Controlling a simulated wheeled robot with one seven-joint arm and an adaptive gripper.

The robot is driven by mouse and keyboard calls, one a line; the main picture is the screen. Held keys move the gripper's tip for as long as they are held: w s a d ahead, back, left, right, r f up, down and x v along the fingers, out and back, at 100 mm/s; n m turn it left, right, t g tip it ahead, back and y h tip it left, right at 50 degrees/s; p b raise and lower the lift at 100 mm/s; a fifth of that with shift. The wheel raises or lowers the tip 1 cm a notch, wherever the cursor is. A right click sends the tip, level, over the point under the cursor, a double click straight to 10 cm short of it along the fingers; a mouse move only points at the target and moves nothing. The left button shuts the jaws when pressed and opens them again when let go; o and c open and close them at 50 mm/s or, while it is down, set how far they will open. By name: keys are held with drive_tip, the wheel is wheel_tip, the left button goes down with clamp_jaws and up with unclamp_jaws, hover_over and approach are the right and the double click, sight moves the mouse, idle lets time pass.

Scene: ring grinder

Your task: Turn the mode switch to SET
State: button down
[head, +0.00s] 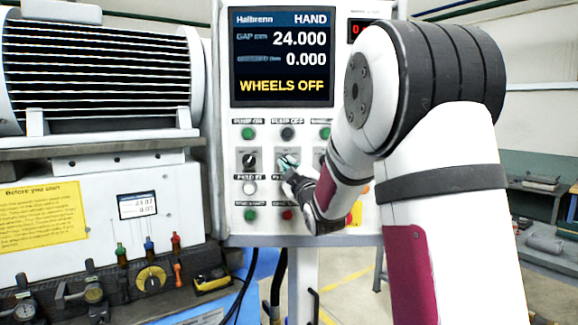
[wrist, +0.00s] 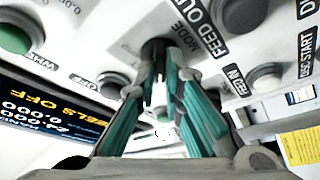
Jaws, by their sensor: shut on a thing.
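The mode switch is a dark rotary knob on the white control panel (head: 232,215). In the wrist view the switch (wrist: 156,47) shows between my fingertips, beside the printed word MODE. My gripper (head: 288,163) reaches the middle of the panel in the head view and covers most of the switch there. In the wrist view the gripper (wrist: 160,75), with teal finger pads, is shut on the switch. Which position the switch points to is hidden. The screen (head: 281,57) reads HAND, 24.000, 0.000 and WHEELS OFF.
Another black rotary switch (head: 249,160) sits left of my gripper. Green pump button (head: 248,133), white feed button (head: 249,188) and red button (head: 287,214) are close around it. A machine with a yellow notice (head: 42,215) and small gauges stands left.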

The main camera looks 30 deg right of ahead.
drive_tip(key=shift+w+r, duration=0.1)
drive_tip(key=m+h+b, duration=0.1)
drive_tip(key=m, duration=0.1)
drive_tip(key=m+b, duration=0.1)
drive_tip(key=b, duration=0.1)
drive_tip(key=shift+w+a+m+t+h, duration=0.1)
drive_tip(key=shift+w+m+t+h, duration=0.05)
drive_tip(key=shift+m+t+h, duration=0.2)
drive_tip(key=m+h+b, duration=0.1)
drive_tip(key=m+b, duration=0.2)
drive_tip(key=m, duration=0.1)
drive_tip(key=shift+h, duration=0.35)
drive_tip(key=m+h+b, duration=0.1)
drive_tip(key=m+b, duration=0.1)
drive_tip(key=m, duration=0.1)
drive_tip(key=shift+a+h+b, duration=0.1)
drive_tip(key=shift+h+b, duration=0.2)
drive_tip(key=shift+h, duration=0.1)
drive_tip(key=shift+m+g+h+b, duration=0.75)
drive_tip(key=shift+m+b, duration=0.35)
drive_tip(key=shift+m, duration=0.35)
drive_tip(key=c, duration=1.7)
unclamp_jaws()
